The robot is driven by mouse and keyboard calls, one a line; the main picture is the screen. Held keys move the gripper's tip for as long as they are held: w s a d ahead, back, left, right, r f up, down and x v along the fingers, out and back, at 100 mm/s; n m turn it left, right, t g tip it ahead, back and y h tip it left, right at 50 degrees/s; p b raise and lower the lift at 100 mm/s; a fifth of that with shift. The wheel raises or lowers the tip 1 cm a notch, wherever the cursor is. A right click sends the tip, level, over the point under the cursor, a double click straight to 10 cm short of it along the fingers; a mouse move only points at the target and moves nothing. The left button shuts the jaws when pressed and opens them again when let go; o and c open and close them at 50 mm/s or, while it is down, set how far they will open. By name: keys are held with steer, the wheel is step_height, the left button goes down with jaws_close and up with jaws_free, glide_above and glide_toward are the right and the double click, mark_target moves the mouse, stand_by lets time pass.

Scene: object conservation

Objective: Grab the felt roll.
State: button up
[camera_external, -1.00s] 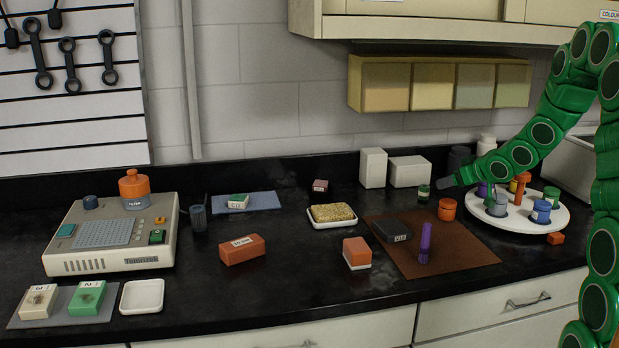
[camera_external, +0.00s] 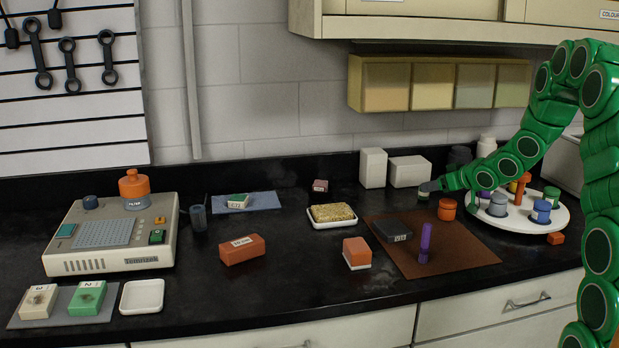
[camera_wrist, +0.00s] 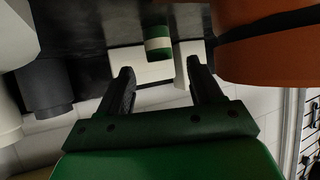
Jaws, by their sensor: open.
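A small green roll with a pale band, which looks like the felt roll (camera_external: 423,195), stands on the black counter behind the brown mat. In the wrist view the roll (camera_wrist: 158,43) shows ahead of my gripper (camera_wrist: 159,72), roughly centred between the two fingers. The fingers are apart with nothing between them, and a gap is visible before the roll. In the external view my gripper (camera_external: 430,187) is at the roll's upper right side and overlaps part of it; whether it touches cannot be told there.
An orange jar (camera_external: 447,210) stands close on the right of the roll. White boxes (camera_external: 408,171) stand behind it. A white turntable (camera_external: 515,219) with several small pots lies under my arm. A dark block (camera_external: 392,230) and purple brush (camera_external: 425,243) are on the brown mat (camera_external: 450,258).

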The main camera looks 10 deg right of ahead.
steer(key=shift+x, duration=1.8)
steer(key=c, duration=1.1)
